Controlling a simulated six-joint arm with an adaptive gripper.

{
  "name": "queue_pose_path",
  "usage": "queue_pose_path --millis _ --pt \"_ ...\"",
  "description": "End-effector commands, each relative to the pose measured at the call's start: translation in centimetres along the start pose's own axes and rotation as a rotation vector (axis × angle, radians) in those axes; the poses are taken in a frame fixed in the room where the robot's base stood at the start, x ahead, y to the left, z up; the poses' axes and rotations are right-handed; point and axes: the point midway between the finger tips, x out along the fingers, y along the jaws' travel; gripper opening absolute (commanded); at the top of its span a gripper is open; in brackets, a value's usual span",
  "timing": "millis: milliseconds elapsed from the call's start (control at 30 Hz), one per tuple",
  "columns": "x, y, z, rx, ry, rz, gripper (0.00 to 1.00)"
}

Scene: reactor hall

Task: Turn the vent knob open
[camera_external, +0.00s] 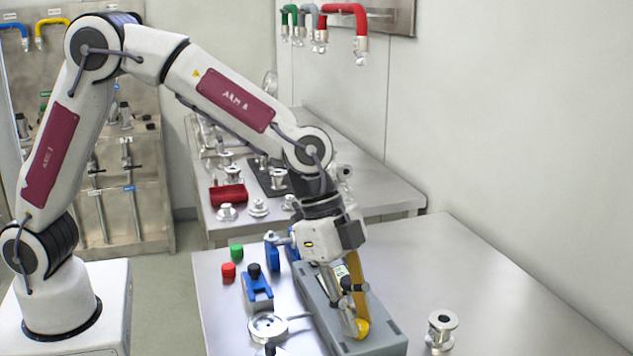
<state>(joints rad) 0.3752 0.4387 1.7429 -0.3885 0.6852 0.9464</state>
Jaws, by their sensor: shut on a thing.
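My gripper (352,312) points down over a long grey case (318,307) on the front steel table. It is shut on a yellow object (358,270) with a rounded lower end, which lies along the fingers. The fingers and wrist hide part of this object, and I cannot tell whether it touches the case. No vent knob is clearly identifiable. A black knob (254,270) sits on a blue fitting (258,288) left of the case, apart from my gripper. A blue part (272,252) with a metal stem stands behind it.
Red (228,272) and green (236,251) caps stand at the table's left. A round metal flange (268,327) is near the case. A metal spool fitting (440,331) stands at right. The right table surface (480,270) is clear. A back bench (380,199) holds several fittings.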

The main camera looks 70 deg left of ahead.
Motion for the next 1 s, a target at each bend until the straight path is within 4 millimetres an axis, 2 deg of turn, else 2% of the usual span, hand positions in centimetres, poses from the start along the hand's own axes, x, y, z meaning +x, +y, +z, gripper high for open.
queue_pose_path --millis 700,1000 --pt "0.09 -0.43 -0.04 0.344 0.0 0.143 0.0" --pt "0.09 -0.45 -0.07 0.423 -0.001 0.176 0.0"
